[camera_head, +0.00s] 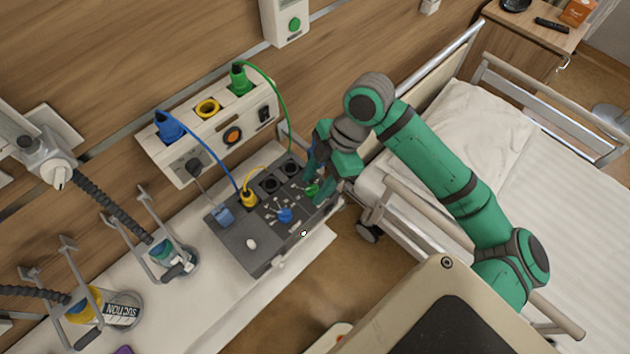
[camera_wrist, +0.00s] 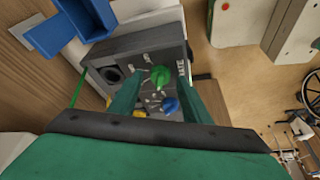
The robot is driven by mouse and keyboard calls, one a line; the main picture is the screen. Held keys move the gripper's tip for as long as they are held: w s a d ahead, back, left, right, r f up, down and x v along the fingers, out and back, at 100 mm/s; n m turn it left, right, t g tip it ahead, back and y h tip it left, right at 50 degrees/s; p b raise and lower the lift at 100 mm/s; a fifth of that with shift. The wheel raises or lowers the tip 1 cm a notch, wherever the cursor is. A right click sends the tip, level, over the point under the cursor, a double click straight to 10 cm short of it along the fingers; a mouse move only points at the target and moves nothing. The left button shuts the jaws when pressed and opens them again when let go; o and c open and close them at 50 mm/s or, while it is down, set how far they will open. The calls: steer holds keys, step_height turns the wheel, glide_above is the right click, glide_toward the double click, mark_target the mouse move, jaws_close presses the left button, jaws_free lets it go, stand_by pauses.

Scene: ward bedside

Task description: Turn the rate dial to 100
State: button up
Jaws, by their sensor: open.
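A grey control box (camera_head: 262,232) sits on the white shelf. My gripper (camera_wrist: 159,80) is open above the box's right end. In the wrist view its two fingers stand on either side of the green dial (camera_wrist: 160,76); I cannot tell whether they touch it. The blue dial (camera_wrist: 170,104) shows just below, close to the right finger. My arm partly covers the box's right end.
A suction jar (camera_head: 122,308) stands left. The bed (camera_head: 570,215) is at right.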

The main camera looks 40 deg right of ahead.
steer(key=shift+f, duration=0.15)
steer(key=shift+c, duration=0.6)
steer(key=c, duration=0.9)
